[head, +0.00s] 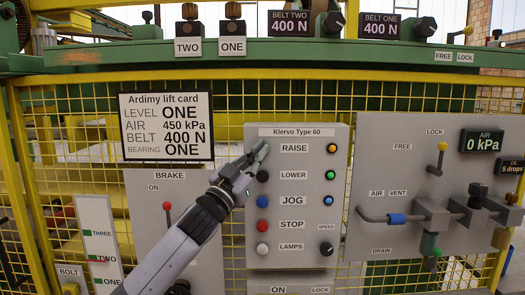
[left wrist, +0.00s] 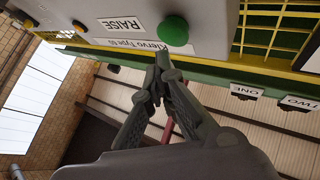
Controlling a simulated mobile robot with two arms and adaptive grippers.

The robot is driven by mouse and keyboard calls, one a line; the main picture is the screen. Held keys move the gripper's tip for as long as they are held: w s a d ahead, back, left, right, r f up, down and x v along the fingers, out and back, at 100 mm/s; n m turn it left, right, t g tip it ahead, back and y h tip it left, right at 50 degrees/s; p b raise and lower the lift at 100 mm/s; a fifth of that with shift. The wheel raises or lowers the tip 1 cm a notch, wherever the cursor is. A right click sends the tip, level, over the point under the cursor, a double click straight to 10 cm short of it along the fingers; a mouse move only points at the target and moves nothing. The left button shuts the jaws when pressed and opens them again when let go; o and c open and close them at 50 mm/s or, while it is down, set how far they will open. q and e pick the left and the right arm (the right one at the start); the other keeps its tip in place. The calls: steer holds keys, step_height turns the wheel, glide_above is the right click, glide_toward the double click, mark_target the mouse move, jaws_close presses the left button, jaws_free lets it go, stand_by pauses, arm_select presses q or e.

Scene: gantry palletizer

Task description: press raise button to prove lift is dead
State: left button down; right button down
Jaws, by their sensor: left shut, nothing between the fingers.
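The grey control panel (head: 297,262) is labelled "Klervo Type 60". Its RAISE label (head: 295,148) has a lit amber lamp (head: 332,148) to the right. The raise button is hidden behind my left gripper (head: 262,150) in the head view. In the left wrist view the green raise button (left wrist: 174,32) shows next to the RAISE label (left wrist: 122,24). My left gripper (left wrist: 162,62) is shut and empty, its tips close to the button. I see a small gap in the picture but cannot tell the depth. My right gripper is out of view.
Below sit the black LOWER (head: 262,175), blue JOG (head: 262,201), red STOP (head: 262,225) and white LAMPS (head: 262,248) buttons. The brake lever (head: 167,209) stands left. The air valve panel (head: 375,150) is right; its display (head: 482,141) reads 0 kPa. A yellow mesh fence (head: 235,110) is behind.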

arm_select(q)
steer(key=s, duration=0.4)
steer(key=shift+s, duration=0.35)
stand_by(0.3)
